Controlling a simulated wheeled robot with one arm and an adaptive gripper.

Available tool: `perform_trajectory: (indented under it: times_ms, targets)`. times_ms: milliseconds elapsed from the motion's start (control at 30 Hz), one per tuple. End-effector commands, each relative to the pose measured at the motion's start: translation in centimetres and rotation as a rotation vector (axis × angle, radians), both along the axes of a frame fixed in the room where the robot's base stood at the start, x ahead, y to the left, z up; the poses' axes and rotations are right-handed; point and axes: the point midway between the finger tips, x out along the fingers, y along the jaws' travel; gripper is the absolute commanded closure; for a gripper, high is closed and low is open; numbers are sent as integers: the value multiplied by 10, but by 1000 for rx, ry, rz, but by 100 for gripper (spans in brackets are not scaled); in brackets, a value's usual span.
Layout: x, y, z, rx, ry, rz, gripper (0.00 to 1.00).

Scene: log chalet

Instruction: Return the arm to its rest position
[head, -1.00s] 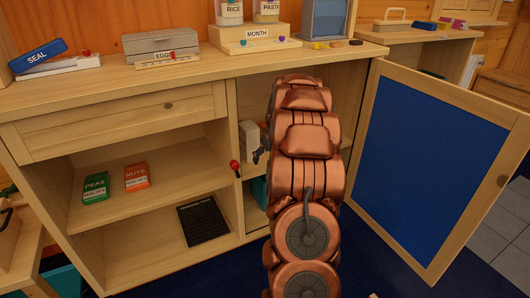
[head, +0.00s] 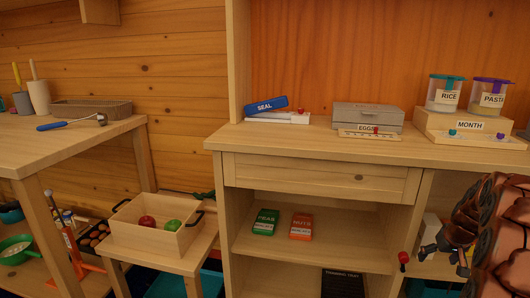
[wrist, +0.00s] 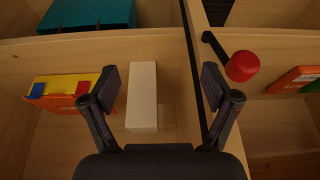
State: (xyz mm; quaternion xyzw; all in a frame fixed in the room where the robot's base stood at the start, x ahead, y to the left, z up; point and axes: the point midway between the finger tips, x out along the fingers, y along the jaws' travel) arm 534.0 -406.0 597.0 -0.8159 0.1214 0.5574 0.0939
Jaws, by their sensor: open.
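My copper-coloured arm stands at the right edge of the head view, and my dark gripper (head: 445,256) shows at its left side, in front of the cabinet's (head: 330,155) right compartment. In the wrist view my gripper (wrist: 161,82) has its two fingers spread wide, with nothing held. A white block (wrist: 142,97) appears between the fingers inside the compartment, apart from them. A red ball-shaped knob (wrist: 243,66) lies just right of the right finger; it also shows in the head view (head: 403,257).
A yellow and orange box (wrist: 62,92) and a teal bin (wrist: 88,14) are in the compartment. Wooden walls and a divider (wrist: 190,60) run close to the fingers. A small table with a fruit crate (head: 155,235) stands left of the cabinet.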

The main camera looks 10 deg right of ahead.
Motion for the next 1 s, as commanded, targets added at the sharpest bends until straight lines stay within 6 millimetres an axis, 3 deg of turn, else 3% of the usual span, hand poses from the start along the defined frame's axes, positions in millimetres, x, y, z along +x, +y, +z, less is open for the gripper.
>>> perform_trajectory:
  times_ms: [33, 100, 267, 467, 700, 1000]
  targets:
    - [1, 21, 29, 9, 8, 18, 13]
    - [-1, 52, 55, 28, 26, 41, 13]
    - [-14, 121, 108, 65, 74, 90, 13]
    - [-44, 199, 169, 100, 141, 144, 13]
    - [-96, 279, 237, 120, 225, 200, 13]
    - [-181, 352, 311, 120, 338, 256, 13]
